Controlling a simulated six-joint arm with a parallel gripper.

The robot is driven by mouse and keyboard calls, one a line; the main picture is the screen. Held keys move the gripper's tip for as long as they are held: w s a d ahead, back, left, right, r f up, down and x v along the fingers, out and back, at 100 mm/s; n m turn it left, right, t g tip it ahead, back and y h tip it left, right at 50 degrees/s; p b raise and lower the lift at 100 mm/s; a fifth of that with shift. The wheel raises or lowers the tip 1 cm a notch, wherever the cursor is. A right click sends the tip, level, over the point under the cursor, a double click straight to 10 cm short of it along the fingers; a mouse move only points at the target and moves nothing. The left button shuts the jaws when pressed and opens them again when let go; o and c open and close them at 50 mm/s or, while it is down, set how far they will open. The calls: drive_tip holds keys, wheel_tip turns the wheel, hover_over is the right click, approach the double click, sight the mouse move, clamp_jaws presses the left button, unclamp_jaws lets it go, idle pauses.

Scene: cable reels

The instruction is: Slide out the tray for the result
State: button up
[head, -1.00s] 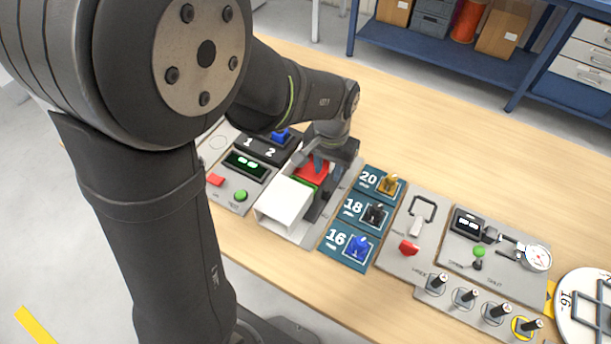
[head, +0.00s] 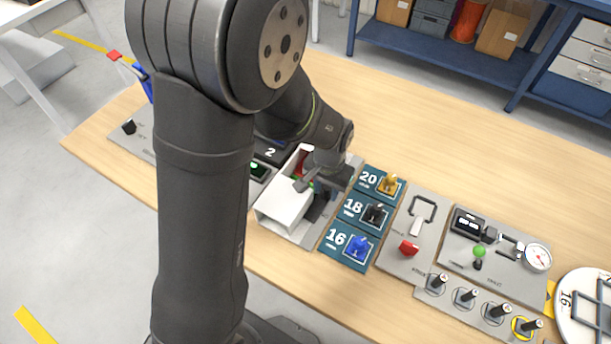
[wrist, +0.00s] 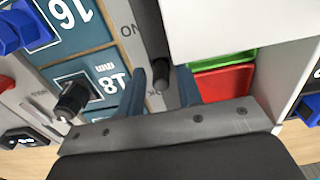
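A white housing (head: 283,207) stands on the bench left of the numbered plates, with red and green inside. In the wrist view a green tray (wrist: 222,62) and a red tray (wrist: 221,84) show beside a white panel (wrist: 235,20), which hides part of them. My gripper (head: 318,190) is low at the housing's right side. In the wrist view my gripper (wrist: 161,78) is open, its blue fingers on either side of a dark upright peg (wrist: 160,72), with gaps showing. Contact with the peg cannot be seen.
Plates marked 20, 18 and 16 (head: 343,248) with coloured plugs lie close on the right. The black plug (wrist: 74,97) is near my left finger. A panel with a red knob (head: 409,247) and a gauge panel (head: 495,262) stand farther right.

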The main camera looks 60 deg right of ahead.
clamp_jaws()
drive_tip(key=shift+d, duration=2.05)
drive_tip(key=shift+c, duration=1.6)
unclamp_jaws()
drive_tip(key=shift+d, duration=0.3)
drive_tip(key=o, duration=0.4)
drive_tip(key=shift+a, duration=0.1)
wheel_tip(320, 180, up, 7)
